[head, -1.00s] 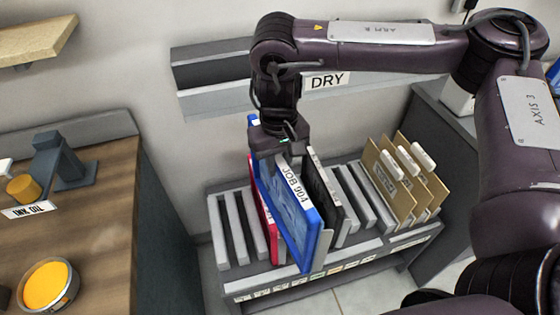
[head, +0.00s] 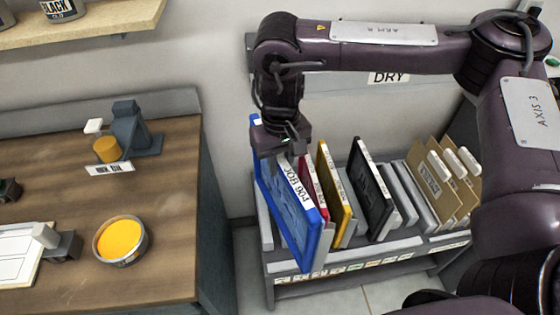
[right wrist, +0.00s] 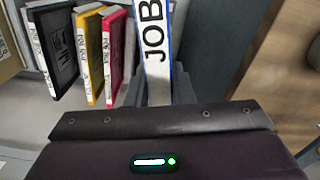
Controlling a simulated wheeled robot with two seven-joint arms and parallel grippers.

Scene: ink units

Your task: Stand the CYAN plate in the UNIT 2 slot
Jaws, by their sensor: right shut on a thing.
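My right gripper (head: 280,143) is shut on the top edge of a blue-framed plate (head: 311,240), the only plate of a cyan-like colour in view. The plate hangs upright in front of the left part of a grey slotted rack (head: 292,267) and hides some slots. I cannot tell whether its lower edge touches the rack. Small labels run along the rack's front, too small to read, so I cannot pick out UNIT 2. My left gripper is not in view.
Red (right wrist: 114,50), yellow (head: 332,185) and black (head: 371,190) plates stand in the rack right of the held plate. Brown folders (head: 433,190) stand at its right end. A wooden bench (head: 170,220) with a yellow ink tin (head: 120,240) is at left.

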